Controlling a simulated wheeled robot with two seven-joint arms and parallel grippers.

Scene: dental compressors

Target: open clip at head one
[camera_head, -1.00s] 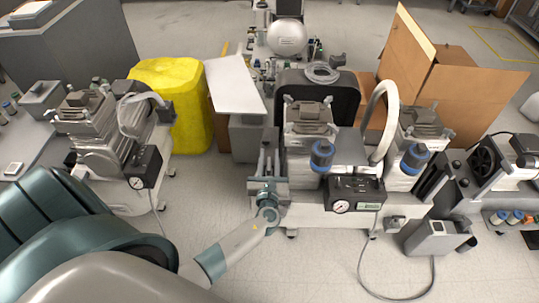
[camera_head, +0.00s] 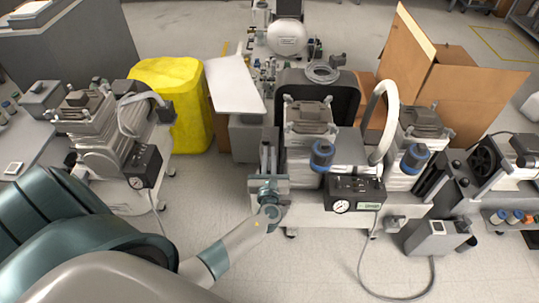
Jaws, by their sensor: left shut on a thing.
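The dental compressor (camera_head: 305,213) stands in the middle with two finned heads on a pale base. The left head (camera_head: 311,118) carries grey metal clips on its top, and a blue-banded filter (camera_head: 322,153) stands in front of it. My left gripper (camera_head: 267,160) reaches in from the lower left, beside the left side of the left head. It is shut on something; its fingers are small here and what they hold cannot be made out. My right gripper is not in view.
A black gauge box (camera_head: 355,194) is on the compressor's front. An open cardboard box (camera_head: 450,85) is behind at right. A grey box (camera_head: 437,238) with a cable is on the floor at right.

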